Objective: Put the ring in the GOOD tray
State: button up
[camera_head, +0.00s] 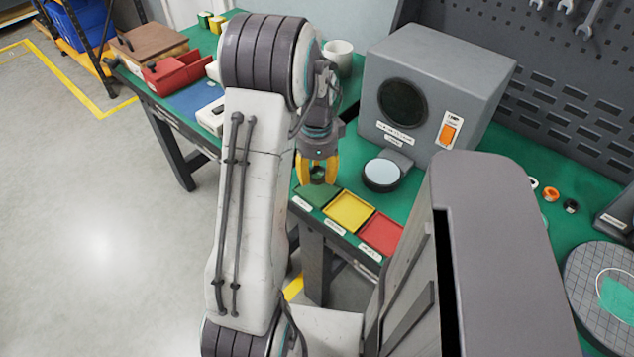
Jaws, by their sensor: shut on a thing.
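My gripper (317,179), with yellow fingers, points down over the green tray (311,193) at the table's front edge. Its fingers are shut on a small dark ring (318,173), mostly hidden between them. The ring appears just above the green tray; I cannot tell if it touches it. A yellow tray (350,210) and a red tray (381,233) sit to the right of the green one. Each tray has a small white label in front, too small to read, so the GOOD label cannot be made out.
A grey tester box (440,75) with an orange switch stands behind the trays, with a round pale-topped plate (383,174) before it. An orange ring (551,194) and a black ring (571,206) lie at right.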

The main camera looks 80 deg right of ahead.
aim_at(317, 190)
jog(key=shift+f, duration=1.95)
jog(key=shift+f, duration=0.15)
jog(key=o, duration=1.1)
jog(key=shift+a, duration=0.1)
notch_tip(317, 190, up, 12)
jog(key=shift+p, duration=0.45)
jog(key=shift+r, duration=0.2)
